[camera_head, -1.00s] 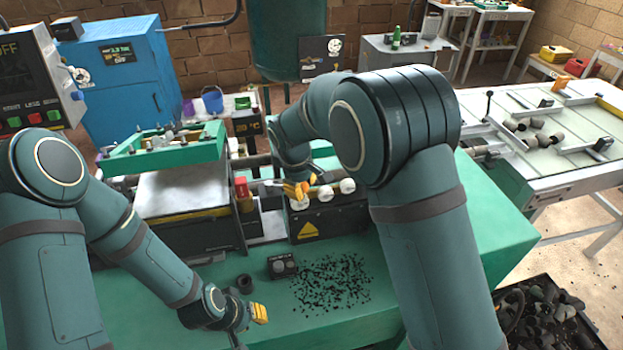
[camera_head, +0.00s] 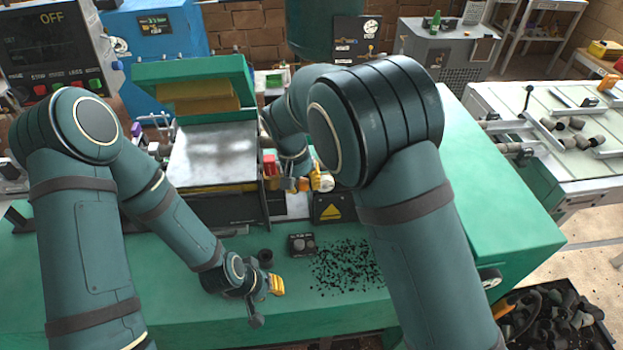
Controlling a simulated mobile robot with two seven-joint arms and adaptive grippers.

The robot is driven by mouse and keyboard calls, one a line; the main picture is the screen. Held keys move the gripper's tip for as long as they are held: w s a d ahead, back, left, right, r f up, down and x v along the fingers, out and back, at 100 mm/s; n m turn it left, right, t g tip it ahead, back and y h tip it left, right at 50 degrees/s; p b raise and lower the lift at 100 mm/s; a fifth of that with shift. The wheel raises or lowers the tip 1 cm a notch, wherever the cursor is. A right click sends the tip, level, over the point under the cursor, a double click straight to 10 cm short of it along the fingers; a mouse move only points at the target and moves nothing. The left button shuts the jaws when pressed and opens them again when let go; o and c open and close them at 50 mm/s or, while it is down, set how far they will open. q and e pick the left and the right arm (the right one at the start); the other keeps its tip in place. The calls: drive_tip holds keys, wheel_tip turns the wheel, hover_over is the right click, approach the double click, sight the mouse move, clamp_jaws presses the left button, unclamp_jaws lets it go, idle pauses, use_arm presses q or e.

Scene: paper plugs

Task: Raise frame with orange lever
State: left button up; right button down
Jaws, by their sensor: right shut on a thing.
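The green frame (camera_head: 190,70) stands tilted up at the back of the press, over the pale flat bed (camera_head: 215,150). A yellow-brown surface shows on its underside. My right gripper (camera_head: 308,184) is right of the bed, with its yellow-orange fingers at the control levers. It is shut on a lever, mostly hidden by the fingers; a pale knob (camera_head: 326,182) shows beside them. I cannot clearly make out the lever's own colour. My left gripper (camera_head: 270,296) hangs low over the green table front, away from the levers; its jaw opening is unclear.
A red block (camera_head: 269,164) stands just left of my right gripper. A dark box with a yellow triangle (camera_head: 331,211) sits below it. A small dark button box (camera_head: 301,245) and black granules (camera_head: 345,266) lie on the green table (camera_head: 500,235). A control panel (camera_head: 55,45) is at upper left.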

drive_tip(key=shift+a+m, duration=0.6)
drive_tip(key=c, duration=0.6)
unclamp_jaws()
drive_tip(key=shift+a, duration=0.1)
wheel_tip(320, 180, up, 12)
drive_tip(key=a, duration=0.2)
drive_tip(key=shift+a+f, duration=0.1)
drive_tip(key=shift+f, duration=0.05)
